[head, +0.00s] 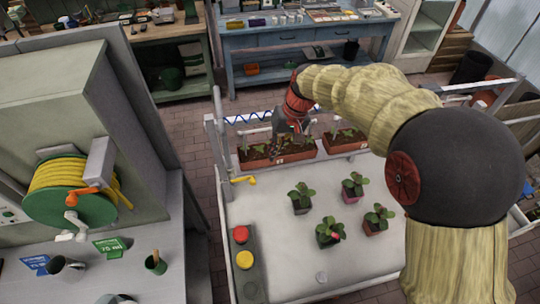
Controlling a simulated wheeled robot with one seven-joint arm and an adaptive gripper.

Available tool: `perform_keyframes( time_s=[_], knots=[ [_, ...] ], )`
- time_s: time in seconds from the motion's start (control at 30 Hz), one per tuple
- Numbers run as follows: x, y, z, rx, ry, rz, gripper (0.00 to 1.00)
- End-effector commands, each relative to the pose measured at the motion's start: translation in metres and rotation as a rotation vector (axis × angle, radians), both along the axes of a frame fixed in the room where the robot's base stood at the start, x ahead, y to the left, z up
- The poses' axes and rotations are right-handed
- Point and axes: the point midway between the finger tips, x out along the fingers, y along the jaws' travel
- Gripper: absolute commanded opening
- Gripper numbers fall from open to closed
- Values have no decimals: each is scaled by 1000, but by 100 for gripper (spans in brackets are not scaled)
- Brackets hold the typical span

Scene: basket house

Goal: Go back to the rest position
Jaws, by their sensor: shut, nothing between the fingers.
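My gripper (278,150) is dark grey on a red wrist. It hangs at the end of my pale, cloth-covered arm, pointing down over the far edge of the light grey table (280,260). It appears shut and empty, in front of the left brown planter trough (255,158). Its fingertips are small and partly lost against the plants, so I cannot tell whether they touch anything. My arm hides part of the table's right side.
Several small potted plants (329,233) stand on the table. A panel with a red button (241,234) and a yellow button (245,259) lies at its left edge. A green hose reel (70,205) is at left. A blue workbench (300,38) stands behind. Brick floor between is open.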

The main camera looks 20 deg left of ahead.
Motion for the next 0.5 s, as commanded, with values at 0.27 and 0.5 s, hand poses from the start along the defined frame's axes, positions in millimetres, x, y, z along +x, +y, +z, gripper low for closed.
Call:
perform_keyframes(
  time_s=[0.27, 0.5],
  knots=[
    [1, -2, 4, 0, 1, -3, 0],
    [-23, -28, -22, -71, 38, -41, 0]
  ],
)
